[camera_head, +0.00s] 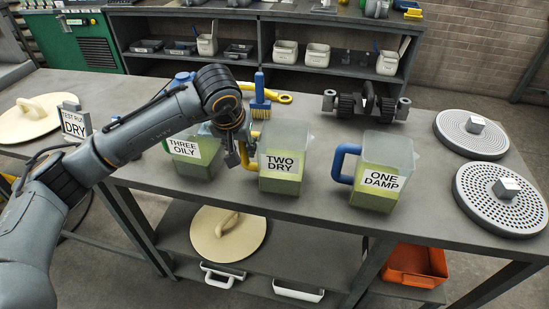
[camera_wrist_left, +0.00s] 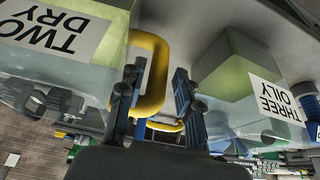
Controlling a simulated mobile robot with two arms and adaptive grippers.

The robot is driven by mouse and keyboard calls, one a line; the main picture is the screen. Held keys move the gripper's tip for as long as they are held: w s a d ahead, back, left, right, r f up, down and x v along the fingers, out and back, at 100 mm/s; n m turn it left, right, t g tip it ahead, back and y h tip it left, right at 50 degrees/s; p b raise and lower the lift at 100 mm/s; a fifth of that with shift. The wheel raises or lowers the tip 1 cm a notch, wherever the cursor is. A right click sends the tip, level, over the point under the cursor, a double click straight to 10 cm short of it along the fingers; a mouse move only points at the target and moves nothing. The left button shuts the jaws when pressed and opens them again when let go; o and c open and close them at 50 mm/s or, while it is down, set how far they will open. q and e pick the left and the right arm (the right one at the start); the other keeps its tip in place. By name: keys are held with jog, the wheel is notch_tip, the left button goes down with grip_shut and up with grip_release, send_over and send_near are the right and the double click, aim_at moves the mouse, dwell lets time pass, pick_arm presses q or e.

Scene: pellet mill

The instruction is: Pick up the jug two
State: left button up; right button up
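Jug two (camera_head: 283,143) is a clear jug of green content labelled "TWO DRY", upright on the bench; it also shows in the left wrist view (camera_wrist_left: 88,75). Its yellow handle (camera_wrist_left: 160,72) faces left in the head view. My left gripper (camera_head: 241,158) is at this handle. In the left wrist view the fingers (camera_wrist_left: 157,100) are apart, with the handle between them, nearer the left finger; a gap shows on the right. Jug three (camera_head: 196,150), labelled "THREE OILY", stands to the left, partly behind my arm. My right gripper is not in view.
Jug one (camera_head: 383,163), labelled "ONE DAMP", has a blue handle and stands to the right. A blue brush (camera_head: 260,95) and a roller assembly (camera_head: 367,103) lie behind. Perforated discs (camera_head: 471,137) lie at the right. A "TEST RUN DRY" sign (camera_head: 74,122) stands left.

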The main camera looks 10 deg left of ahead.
aim_at(242, 150)
pick_arm(q)
jog(key=x, duration=0.3)
jog(key=shift+w+f, duration=0.1)
jog(key=shift+f, duration=0.05)
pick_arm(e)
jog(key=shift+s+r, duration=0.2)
pick_arm(q)
jog(key=shift+c, duration=0.4)
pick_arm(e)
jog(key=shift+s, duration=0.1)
pick_arm(q)
grip_shut()
